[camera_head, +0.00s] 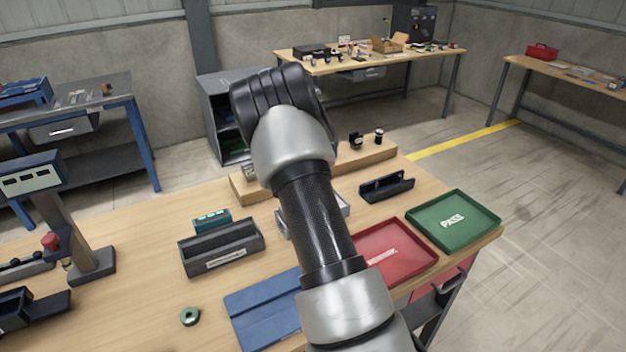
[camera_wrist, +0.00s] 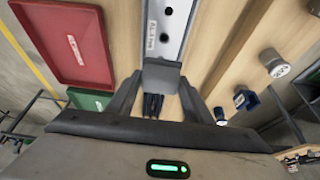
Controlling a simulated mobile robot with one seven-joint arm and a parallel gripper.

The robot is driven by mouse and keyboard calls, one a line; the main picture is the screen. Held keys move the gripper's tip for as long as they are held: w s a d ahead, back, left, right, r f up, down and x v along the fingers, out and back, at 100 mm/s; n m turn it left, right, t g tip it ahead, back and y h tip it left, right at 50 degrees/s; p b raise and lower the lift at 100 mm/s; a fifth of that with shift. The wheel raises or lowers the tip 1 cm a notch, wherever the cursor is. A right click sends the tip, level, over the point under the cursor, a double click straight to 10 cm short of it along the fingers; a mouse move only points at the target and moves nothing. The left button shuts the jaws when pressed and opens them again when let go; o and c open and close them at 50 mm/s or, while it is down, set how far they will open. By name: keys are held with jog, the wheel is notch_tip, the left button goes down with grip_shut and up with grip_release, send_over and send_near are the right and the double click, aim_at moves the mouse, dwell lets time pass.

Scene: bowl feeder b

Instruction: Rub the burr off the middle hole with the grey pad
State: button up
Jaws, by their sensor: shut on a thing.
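In the wrist view my gripper (camera_wrist: 160,84) is shut on the grey pad (camera_wrist: 161,76), a small block between its two dark fingers. Beyond the pad is a light metal plate (camera_wrist: 180,14) with dark holes and a printed label. The pad overlaps the plate's near end in this view; I cannot tell whether they touch. The burr cannot be made out, and the pad may hide part of the plate. In the head view my arm hides the gripper and pad; only edges of the metal piece (camera_head: 283,224) show beside the arm.
A red tray (camera_head: 432,255) and a green PASS tray (camera_head: 487,226) lie at the table's right edge. A black holder (camera_head: 387,194) stands behind them. A dark grey bin (camera_head: 222,258) and a blue mat (camera_head: 250,316) are left of my arm. Bare wood lies at front left.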

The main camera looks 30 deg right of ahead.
jog(key=shift+r, duration=0.1)
jog(key=shift+r+p, duration=1.4)
jog(key=shift+r, duration=1.6)
jog(key=shift+s+a+f+n, duration=0.15)
jog(key=shift+a+n, duration=0.25)
jog(key=shift+a, duration=0.05)
jog(key=s+a+n+t+y, duration=0.2)
jog(key=s+a+n, duration=0.4)
jog(key=a, duration=0.5)
jog(key=s+a+n+t+y, duration=0.2)
jog(key=s+a+n, duration=0.5)
jog(key=a+n, duration=0.4)
jog(key=shift+a+t+y, duration=0.3)
jog(key=shift+a, duration=0.3)
jog(key=shift+f, duration=0.1)
